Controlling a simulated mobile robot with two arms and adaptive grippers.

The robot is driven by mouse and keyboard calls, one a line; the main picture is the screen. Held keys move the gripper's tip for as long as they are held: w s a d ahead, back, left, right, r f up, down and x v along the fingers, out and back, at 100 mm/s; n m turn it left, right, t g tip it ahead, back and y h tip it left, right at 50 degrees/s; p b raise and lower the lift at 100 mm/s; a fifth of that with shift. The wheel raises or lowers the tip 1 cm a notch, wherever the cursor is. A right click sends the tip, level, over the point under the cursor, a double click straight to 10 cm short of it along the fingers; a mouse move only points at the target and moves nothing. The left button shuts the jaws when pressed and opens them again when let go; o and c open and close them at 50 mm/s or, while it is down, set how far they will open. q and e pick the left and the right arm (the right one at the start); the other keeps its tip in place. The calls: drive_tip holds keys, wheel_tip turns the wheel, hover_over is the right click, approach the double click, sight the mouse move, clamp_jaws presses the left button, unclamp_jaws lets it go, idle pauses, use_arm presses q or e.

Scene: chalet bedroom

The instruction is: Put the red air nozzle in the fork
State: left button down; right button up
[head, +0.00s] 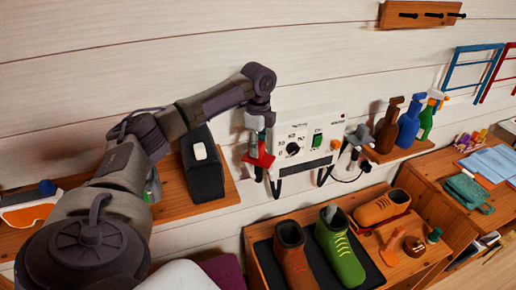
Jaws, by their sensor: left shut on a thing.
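My left gripper (261,136) is in front of the left side of a white control box on the wall. It points down and is shut on the red air nozzle (261,159), which hangs below the fingers. The nozzle is at the box's left side, where a fork would be. The fork itself is hidden or too small to make out, so I cannot tell whether the nozzle sits in it. My right gripper is not in view.
The control box (307,123) has a dial, a green switch and dark hoses; a grey tool (353,146) hangs at its right. Spray bottles (408,124) stand on a shelf. A black box (203,172) stands left. Shoes (339,249) sit below on a wooden bench.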

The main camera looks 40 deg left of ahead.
use_arm(q)
wheel_tip(320, 180, down, 2)
drive_tip(key=shift+f+p, duration=0.1)
drive_tip(key=shift+p, duration=0.2)
drive_tip(key=shift+f, duration=0.2)
drive_tip(key=c, duration=0.7)
unclamp_jaws()
drive_tip(key=shift+o, duration=0.6)
